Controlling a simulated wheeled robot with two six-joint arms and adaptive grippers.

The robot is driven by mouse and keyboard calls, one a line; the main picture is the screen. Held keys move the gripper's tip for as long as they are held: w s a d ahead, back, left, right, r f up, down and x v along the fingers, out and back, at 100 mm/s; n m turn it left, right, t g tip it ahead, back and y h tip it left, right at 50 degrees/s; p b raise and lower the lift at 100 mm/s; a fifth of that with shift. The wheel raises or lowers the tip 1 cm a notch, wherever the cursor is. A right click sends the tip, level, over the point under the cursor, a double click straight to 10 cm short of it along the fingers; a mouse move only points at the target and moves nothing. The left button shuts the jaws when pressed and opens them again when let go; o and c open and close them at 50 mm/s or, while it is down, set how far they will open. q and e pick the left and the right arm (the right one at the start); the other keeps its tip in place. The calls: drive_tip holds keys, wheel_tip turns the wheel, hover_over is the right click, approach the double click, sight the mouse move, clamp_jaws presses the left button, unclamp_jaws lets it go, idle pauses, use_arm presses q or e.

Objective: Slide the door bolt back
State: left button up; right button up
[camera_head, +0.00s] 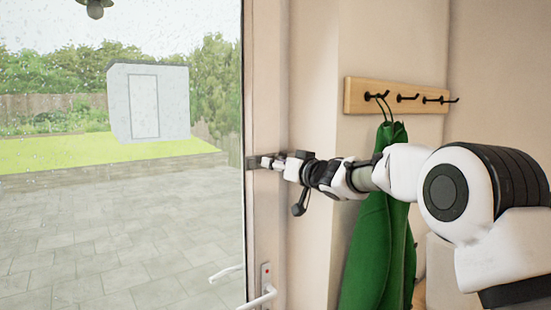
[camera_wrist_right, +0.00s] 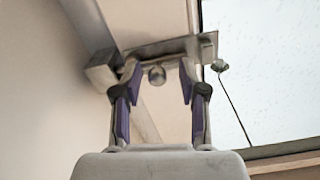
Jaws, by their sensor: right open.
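The door bolt is a grey metal fitting (camera_head: 252,162) on the edge of the glazed door in the head view. In the right wrist view its plate (camera_wrist_right: 190,46) shows beyond the fingers, with a round knob (camera_wrist_right: 157,75) standing out from it. My right gripper (camera_head: 276,162) reaches in from the right and is at the bolt. In the wrist view the open right gripper (camera_wrist_right: 158,85) has a purple-padded finger on each side of the knob, with visible gaps. The gripper hides part of the bolt in the head view. My left gripper is not in view.
The white door frame (camera_head: 258,225) carries a lever handle (camera_head: 262,296) below the bolt. A wooden hook rail (camera_head: 355,97) with a hanging green coat (camera_head: 372,255) is on the wall behind my right arm.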

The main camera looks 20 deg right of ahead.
sight(256, 163)
drive_tip(key=shift+r, duration=0.15)
drive_tip(key=shift+w, duration=0.2)
drive_tip(key=c, duration=0.3)
drive_tip(key=shift+w+f, duration=0.1)
drive_tip(key=shift+f, duration=0.1)
clamp_jaws()
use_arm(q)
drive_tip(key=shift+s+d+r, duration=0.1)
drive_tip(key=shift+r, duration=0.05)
use_arm(e)
drive_tip(key=a, duration=0.1)
drive_tip(key=s+a+b, duration=0.1)
drive_tip(key=a, duration=0.1)
drive_tip(key=shift+s+a, duration=0.2)
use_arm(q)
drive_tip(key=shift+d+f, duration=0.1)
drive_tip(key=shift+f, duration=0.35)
use_arm(e)
drive_tip(key=shift+d, duration=0.1)
